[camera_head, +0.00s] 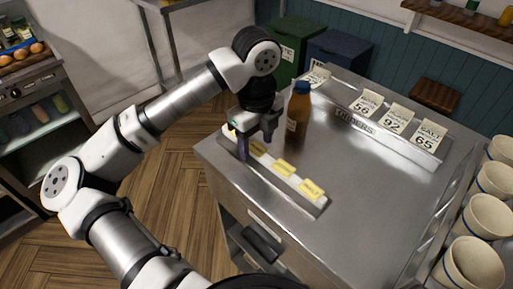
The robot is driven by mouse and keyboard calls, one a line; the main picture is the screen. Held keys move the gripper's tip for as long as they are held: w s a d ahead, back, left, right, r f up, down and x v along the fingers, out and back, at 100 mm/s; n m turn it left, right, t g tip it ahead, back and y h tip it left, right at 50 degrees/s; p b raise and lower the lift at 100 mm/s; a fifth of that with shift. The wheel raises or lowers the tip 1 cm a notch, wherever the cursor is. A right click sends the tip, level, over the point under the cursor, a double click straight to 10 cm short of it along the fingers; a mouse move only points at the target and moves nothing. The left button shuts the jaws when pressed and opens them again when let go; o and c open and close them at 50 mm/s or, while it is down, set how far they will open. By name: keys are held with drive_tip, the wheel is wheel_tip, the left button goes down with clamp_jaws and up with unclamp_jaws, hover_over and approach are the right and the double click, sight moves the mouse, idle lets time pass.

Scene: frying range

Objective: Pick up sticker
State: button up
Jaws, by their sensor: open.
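Several yellow stickers lie in a row on a pale strip (291,182) along the counter's near left edge. One sticker (312,187) is at the strip's right end, one (284,168) is left of it, and one (258,147) is beside my gripper. A further yellow patch shows at the strip's left end, partly hidden by my gripper. My gripper (256,150) points down over the strip's left part, its fingers apart. I see nothing held between them. Whether the fingertips touch the strip or a sticker, I cannot tell.
An orange-brown bottle (298,118) with a blue cap stands close right of my gripper. A rack (376,133) with several numbered cards is at the back. Stacked bowls (473,262) line the right side. The steel counter's middle (365,195) is clear.

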sight(257, 148)
drive_tip(key=c, duration=1)
drive_tip(key=shift+r+p, duration=0.2)
drive_tip(key=shift+p, duration=0.1)
drive_tip(key=shift+c, duration=0.3)
drive_tip(key=shift+r+p, duration=0.15)
drive_tip(key=shift+p, duration=0.15)
wheel_tip(257, 148, up, 10)
drive_tip(key=b, duration=0.2)
